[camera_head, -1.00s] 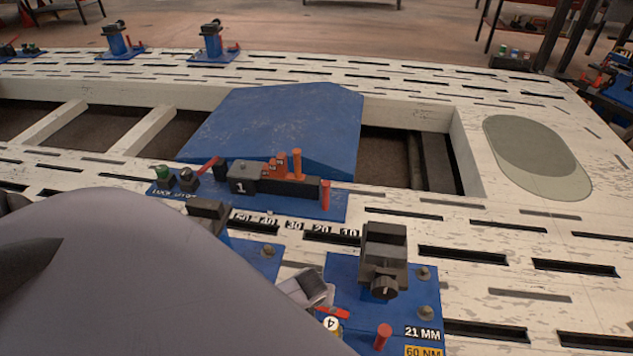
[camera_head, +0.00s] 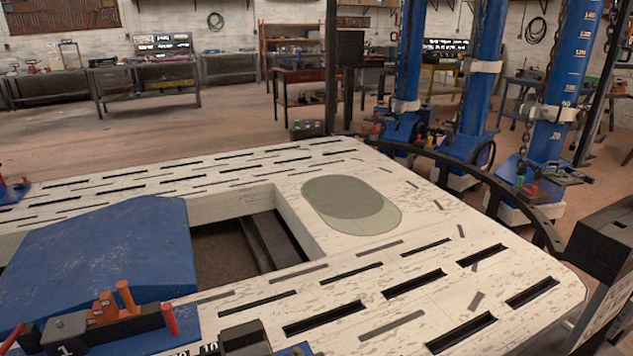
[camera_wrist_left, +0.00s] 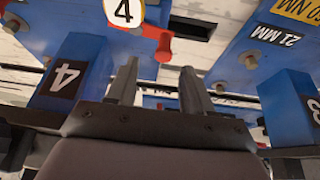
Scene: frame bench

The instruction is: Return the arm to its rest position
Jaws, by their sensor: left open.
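My left gripper (camera_wrist_left: 160,85) shows in the left wrist view with its two fingers apart and nothing between them. Beyond the fingertips are blue fixture parts, a red handle (camera_wrist_left: 164,46) and a round white label with a 4 (camera_wrist_left: 123,12). Blue blocks with number labels stand to the left (camera_wrist_left: 68,75) and right (camera_wrist_left: 295,105) of the gripper. I cannot tell whether the fingers touch any of them. Neither arm shows in the head view now. My right gripper is in neither current view.
The white slotted bench (camera_head: 370,255) fills the lower head view. A blue plate (camera_head: 105,250) and a fixture with an orange peg (camera_head: 127,296) are at left. Tall blue columns (camera_head: 480,75) stand at right behind a dark curved rail (camera_head: 480,175). The bench's right part is clear.

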